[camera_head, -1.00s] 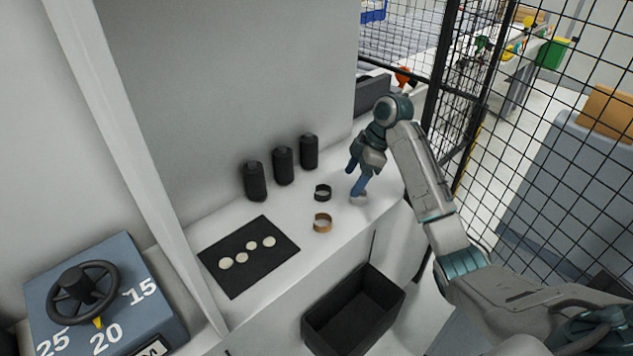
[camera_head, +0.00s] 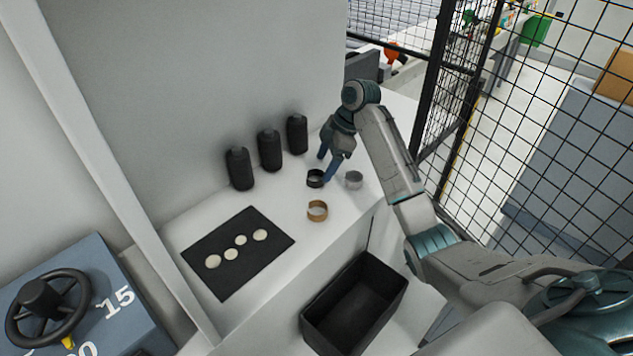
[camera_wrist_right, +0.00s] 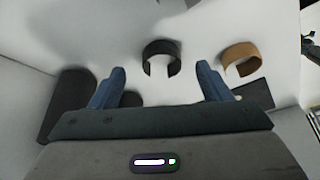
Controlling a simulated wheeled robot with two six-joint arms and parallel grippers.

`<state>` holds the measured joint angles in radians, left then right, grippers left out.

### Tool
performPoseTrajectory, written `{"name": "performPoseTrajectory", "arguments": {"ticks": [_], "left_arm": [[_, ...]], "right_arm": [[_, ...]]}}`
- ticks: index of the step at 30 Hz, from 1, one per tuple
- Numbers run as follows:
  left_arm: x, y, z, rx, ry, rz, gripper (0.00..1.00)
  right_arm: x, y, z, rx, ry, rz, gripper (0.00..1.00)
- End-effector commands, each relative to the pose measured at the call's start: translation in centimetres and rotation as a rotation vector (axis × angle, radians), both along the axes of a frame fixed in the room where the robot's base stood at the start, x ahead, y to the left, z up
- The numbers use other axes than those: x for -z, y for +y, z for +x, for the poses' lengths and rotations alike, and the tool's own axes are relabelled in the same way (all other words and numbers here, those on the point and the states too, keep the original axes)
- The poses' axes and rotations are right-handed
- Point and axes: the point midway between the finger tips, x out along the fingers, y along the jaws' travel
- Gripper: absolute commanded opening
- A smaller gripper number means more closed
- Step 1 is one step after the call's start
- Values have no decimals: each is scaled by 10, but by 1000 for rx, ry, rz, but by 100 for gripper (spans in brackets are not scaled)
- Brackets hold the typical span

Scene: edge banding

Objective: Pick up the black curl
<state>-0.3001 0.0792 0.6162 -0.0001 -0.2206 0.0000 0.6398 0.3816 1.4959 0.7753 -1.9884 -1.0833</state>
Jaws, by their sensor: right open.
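The black curl (camera_head: 315,179) is a small dark ring lying on the white counter. It also shows in the right wrist view (camera_wrist_right: 161,48), centred ahead of and between my fingers. My right gripper (camera_head: 326,168) is open, with blue fingers spread above and around the curl's place. In the right wrist view my gripper (camera_wrist_right: 160,80) has nothing between its fingertips, and the curl appears beyond them. Whether a finger touches the curl cannot be told. My left gripper is not in view.
A brown curl (camera_head: 317,211) and a light grey curl (camera_head: 353,180) lie close by. Several black bottles stand behind, including one at the left (camera_head: 239,168). A black mat (camera_head: 222,275) holds pale discs. A black bin (camera_head: 306,328) sits below the front edge. A mesh fence (camera_head: 560,130) stands right.

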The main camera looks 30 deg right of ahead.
Motion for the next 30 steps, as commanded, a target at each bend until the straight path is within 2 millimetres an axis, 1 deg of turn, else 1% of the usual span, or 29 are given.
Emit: {"name": "performPoseTrajectory", "arguments": {"ticks": [1,3,5,9,15,16,20,21,23,30], "left_arm": [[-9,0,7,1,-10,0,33],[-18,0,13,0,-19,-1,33],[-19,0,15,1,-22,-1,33],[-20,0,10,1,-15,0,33],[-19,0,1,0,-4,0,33],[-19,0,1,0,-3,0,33],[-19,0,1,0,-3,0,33],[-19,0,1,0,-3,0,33],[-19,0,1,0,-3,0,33],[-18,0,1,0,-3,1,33]], "right_arm": [[4,4,0,0,5,3,71],[13,9,2,-1,7,3,71],[22,11,3,0,4,2,71],[34,15,4,-1,3,1,71],[36,15,4,0,1,0,71],[36,15,4,0,1,0,69],[36,15,5,0,1,-1,44],[36,15,5,0,1,-1,36],[36,15,5,0,1,-1,24],[35,15,5,0,1,-1,24]]}}
